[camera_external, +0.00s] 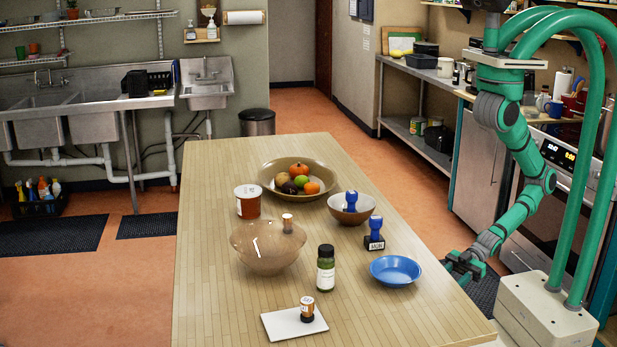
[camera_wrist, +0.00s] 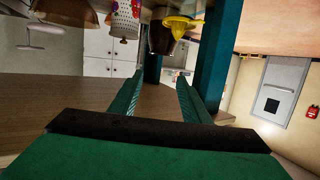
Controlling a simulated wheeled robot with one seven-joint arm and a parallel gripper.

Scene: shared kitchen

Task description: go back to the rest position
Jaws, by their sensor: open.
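My gripper (camera_external: 464,266) is at the right edge of the wooden table (camera_external: 215,200), beside the blue bowl (camera_external: 395,270) and apart from it. In the wrist view my gripper's two fingers (camera_wrist: 160,95) stand apart with nothing between them. My green arm comes down from the upper right and bends toward the table edge. The table's wooden surface also shows at the left of the wrist view (camera_wrist: 50,105).
On the table are a fruit bowl (camera_external: 272,176), a brown bowl (camera_external: 338,212) with a blue stamp, another stamp (camera_external: 374,238), a translucent bowl (camera_external: 268,255), a tub (camera_external: 248,206), a dark jar (camera_external: 325,272) and a white board (camera_external: 285,325). A counter with an oven stands at right.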

